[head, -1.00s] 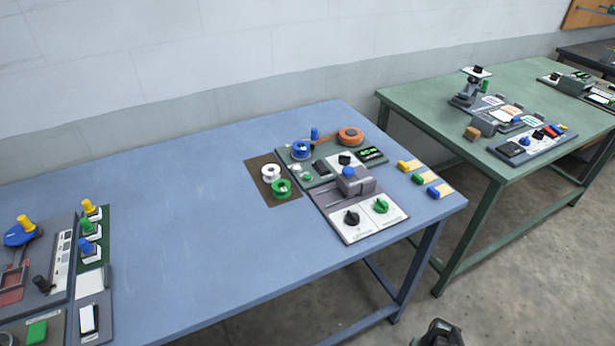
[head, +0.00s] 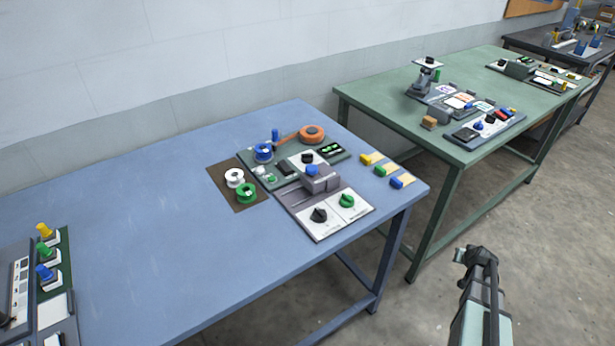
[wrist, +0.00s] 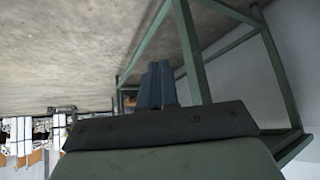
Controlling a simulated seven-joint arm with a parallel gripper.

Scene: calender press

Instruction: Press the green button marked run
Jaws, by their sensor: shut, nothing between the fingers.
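No label reading "run" can be made out in any view, so I cannot tell which green part is the run button. Green parts in the head view include a green knob (head: 346,200) on a white plate at the blue table's right end and a green-topped post (head: 46,251) at the far left. My gripper (wrist: 158,66) shows in the wrist view with its dark fingers together and nothing between them. It hangs over open floor, apart from any panel. My arm (head: 482,295) shows at the lower right of the head view.
A blue table (head: 150,230) carries panels at both ends, with its middle bare. A green table (head: 375,100) with more devices stands to the right, and a dark table (head: 530,42) behind it. Bare floor (head: 550,240) lies at the lower right. Table legs show in the wrist view.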

